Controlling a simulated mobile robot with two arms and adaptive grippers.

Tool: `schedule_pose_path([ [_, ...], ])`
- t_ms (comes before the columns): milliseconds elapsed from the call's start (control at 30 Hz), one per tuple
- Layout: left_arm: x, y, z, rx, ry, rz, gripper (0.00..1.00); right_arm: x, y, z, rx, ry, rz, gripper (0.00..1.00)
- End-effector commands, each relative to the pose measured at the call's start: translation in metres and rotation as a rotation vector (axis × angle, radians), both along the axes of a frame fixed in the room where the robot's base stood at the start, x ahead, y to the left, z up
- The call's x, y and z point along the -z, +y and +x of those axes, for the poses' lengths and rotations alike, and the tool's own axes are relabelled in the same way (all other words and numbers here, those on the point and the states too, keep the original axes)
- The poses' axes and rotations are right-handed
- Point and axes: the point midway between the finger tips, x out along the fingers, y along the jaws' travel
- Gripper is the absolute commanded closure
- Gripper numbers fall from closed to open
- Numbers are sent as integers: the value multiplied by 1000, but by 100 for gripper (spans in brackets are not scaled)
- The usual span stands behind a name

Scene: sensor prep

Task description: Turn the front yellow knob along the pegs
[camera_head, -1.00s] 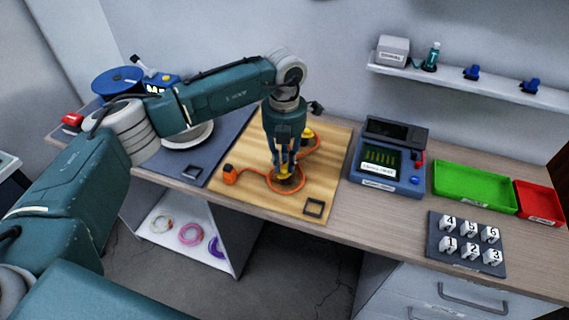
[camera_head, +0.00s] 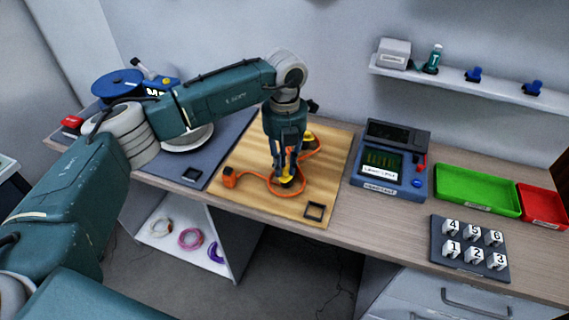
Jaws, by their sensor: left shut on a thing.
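The front yellow knob (camera_head: 287,181) sits on the wooden board (camera_head: 240,192), with an orange cable (camera_head: 262,190) looped around it. My left gripper (camera_head: 287,173) points straight down over it and is shut on the knob; its fingers partly hide it. A second yellow knob (camera_head: 308,136) stands farther back on the board, partly behind my gripper. The orange cable runs from an orange block (camera_head: 229,177) at the board's left to the back knob. The pegs cannot be made out clearly. My right gripper is not in view.
Right of the board stand a blue tester (camera_head: 390,184), a green tray (camera_head: 476,208), a red tray (camera_head: 542,214) and a dark rack of numbered white blocks (camera_head: 468,258). A dark mat (camera_head: 203,165) with a white round plate lies left. A wall shelf (camera_head: 465,79) is behind.

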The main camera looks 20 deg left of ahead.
Motion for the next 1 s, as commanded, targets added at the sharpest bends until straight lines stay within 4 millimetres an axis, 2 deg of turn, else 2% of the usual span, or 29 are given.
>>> schedule_pose_path([
  [33, -3, 0, 2, -4, -7, -2, 74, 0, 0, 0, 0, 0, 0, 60],
  [100, -2, 0, 2, -3, -7, -1, 60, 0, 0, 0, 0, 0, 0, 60],
  [467, -5, 0, 1, -1, -4, -1, 60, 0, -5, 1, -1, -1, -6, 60],
  [567, -16, 0, 2, -1, -4, -1, 60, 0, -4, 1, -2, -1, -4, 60],
  [1000, -103, 0, 2, -1, -7, -1, 60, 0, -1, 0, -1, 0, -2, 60],
])
